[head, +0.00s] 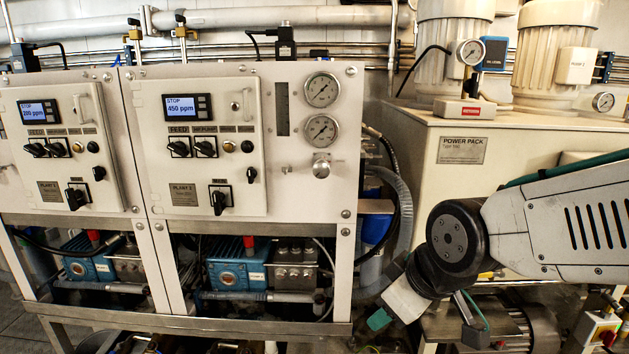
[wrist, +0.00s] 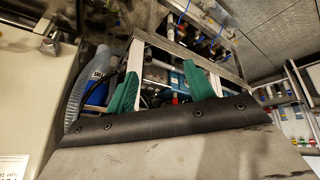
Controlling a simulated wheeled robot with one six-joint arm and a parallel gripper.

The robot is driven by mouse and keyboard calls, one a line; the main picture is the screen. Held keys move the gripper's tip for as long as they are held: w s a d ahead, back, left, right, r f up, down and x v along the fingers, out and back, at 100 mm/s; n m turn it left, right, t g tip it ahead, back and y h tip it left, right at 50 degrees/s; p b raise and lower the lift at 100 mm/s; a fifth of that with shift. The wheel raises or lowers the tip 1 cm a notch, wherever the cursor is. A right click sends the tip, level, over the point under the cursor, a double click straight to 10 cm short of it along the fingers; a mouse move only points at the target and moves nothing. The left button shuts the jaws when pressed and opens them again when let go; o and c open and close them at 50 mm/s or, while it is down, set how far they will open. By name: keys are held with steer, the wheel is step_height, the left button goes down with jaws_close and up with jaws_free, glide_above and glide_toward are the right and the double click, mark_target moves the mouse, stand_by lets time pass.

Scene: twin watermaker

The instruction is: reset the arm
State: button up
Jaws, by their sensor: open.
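My arm reaches in from the right in the head view, in front of the power pack cabinet (head: 450,150). My gripper (head: 380,319) hangs low, just right of the watermaker frame. In the head view only part of it shows, with a teal fingertip. In the wrist view my gripper (wrist: 160,90) shows two green fingers spread wide apart, with nothing between them. The watermaker frame, a blue pump and a red cap show beyond the fingers. I cannot tell the exact distance to the frame.
Two control panels, Plant 1 (head: 62,150) and Plant 2 (head: 205,145), stand at the left with displays and knobs. Gauges (head: 321,90) sit right of them. A grey hose (head: 400,215) and blue canister (head: 374,240) are close to my gripper. A motor (head: 525,325) lies below my arm.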

steer(key=s+d+r+m+g+h, duration=0.2)
steer(key=s+d+m, duration=0.6)
steer(key=s+d, duration=0.6)
step_height(320, 180, up, 2)
steer(key=shift+d+r+m+g+h, duration=0.1)
steer(key=shift+d+m+g+h, duration=0.2)
steer(key=shift+g, duration=0.6)
